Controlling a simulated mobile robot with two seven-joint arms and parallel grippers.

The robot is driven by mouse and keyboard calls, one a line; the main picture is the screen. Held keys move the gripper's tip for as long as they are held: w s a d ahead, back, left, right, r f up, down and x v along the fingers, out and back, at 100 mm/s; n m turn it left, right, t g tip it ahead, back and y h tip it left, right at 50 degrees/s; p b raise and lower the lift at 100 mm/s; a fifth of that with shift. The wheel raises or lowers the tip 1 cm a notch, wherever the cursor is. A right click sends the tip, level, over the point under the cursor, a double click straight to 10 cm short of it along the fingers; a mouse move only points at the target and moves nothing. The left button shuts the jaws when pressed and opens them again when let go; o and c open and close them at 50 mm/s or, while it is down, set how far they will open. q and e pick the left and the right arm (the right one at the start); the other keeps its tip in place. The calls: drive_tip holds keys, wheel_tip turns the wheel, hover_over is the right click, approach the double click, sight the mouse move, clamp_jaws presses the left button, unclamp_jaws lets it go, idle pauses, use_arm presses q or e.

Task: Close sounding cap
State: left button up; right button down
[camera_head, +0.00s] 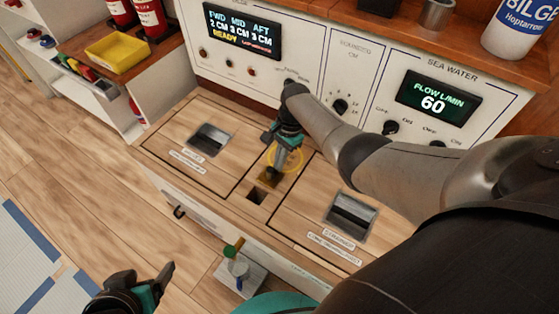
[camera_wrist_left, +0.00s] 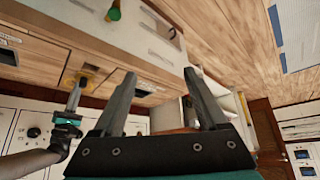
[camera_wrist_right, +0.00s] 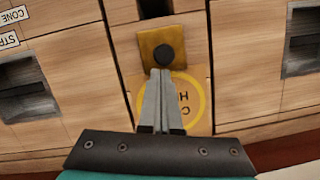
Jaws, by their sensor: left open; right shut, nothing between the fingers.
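The sounding cap appears to be the small brass plate (camera_head: 266,181) with a round black spot on it, set in the wooden counter. In the right wrist view the brass plate (camera_wrist_right: 145,46) lies just beyond my fingertips; I cannot tell whether its black spot is a knob or a hole. My right gripper (camera_head: 273,175) is shut and empty. Its tips (camera_wrist_right: 160,72) are at the lower edge of the black spot; contact is unclear. A dark square opening (camera_head: 257,195) lies just beyond the plate. My left gripper (camera_head: 150,282) is open and empty, over the floor, away from the counter.
A yellow ring (camera_wrist_right: 203,104) marks the wood around my right fingers. Recessed hatch handles (camera_head: 211,139) (camera_head: 350,216) flank the plate. The panel with displays (camera_head: 240,33) stands behind. A small shelf (camera_head: 240,275) with a green-topped item sticks out in front.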

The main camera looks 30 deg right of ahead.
drive_tip(key=shift+a, duration=0.15)
drive_tip(key=s+a+p, duration=0.1)
drive_tip(key=a+p, duration=0.1)
drive_tip(key=s+a+p, duration=0.1)
drive_tip(key=p, duration=0.1)
drive_tip(key=s+a+p, duration=0.1)
drive_tip(key=a+p, duration=0.1)
drive_tip(key=shift+s+a+r, duration=0.1)
drive_tip(key=shift+s+a, duration=0.15)
drive_tip(key=shift+a, duration=0.1)
use_arm(q)
drive_tip(key=s+a+f+g+y, duration=0.1)
drive_tip(key=s+a+f+g, duration=0.1)
drive_tip(key=f, duration=0.8)
drive_tip(key=shift+s+f+g, duration=0.3)
drive_tip(key=shift+s+g, duration=0.5)
drive_tip(key=shift+s, duration=0.15)
use_arm(e)
drive_tip(key=shift+s+a, duration=0.1)
drive_tip(key=shift+a, duration=0.1)
use_arm(q)
drive_tip(key=shift+a, duration=0.1)
drive_tip(key=shift+p, duration=0.35)
